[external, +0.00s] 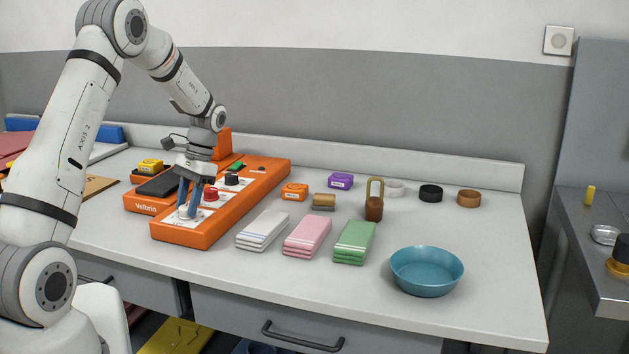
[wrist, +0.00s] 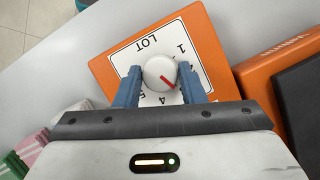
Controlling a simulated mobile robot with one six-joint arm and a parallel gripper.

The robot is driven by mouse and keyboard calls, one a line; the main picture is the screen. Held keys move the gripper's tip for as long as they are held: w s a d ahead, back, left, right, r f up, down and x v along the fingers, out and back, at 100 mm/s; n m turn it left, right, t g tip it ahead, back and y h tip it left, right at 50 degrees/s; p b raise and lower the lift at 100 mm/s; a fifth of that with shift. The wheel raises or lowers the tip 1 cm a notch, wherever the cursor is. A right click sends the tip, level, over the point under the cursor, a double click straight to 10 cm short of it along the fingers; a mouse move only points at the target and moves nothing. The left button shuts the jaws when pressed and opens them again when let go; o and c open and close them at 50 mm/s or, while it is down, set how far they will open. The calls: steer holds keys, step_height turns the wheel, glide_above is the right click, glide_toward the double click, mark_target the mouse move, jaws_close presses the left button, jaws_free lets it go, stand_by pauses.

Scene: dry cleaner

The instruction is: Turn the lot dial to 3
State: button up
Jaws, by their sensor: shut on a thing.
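The lot dial (wrist: 159,72) is a round white knob with a red pointer line, on a white plate marked LOT at the near end of the orange panel (external: 205,239). In the wrist view the pointer aims to the lower right, between the 1 side and the 4. The figure at its tip is partly hidden, so I cannot read it. My gripper (wrist: 163,87) is shut on the dial, with one blue finger on each side. In the external view my gripper (external: 188,208) reaches down to the panel, and its fingers hide much of the knob.
Red (external: 210,194) and black (external: 231,179) knobs sit farther along the panel. A dark pad on an orange base (external: 146,203) stands left. Folded white (external: 262,229), pink (external: 307,236) and green cloths (external: 354,242) lie right, then a blue bowl (external: 427,271).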

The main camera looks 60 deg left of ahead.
steer(key=o, duration=1)
steer(key=shift+b+v, duration=0.4)
steer(key=shift+v, duration=3.5)
steer(key=shift+d, duration=0.1)
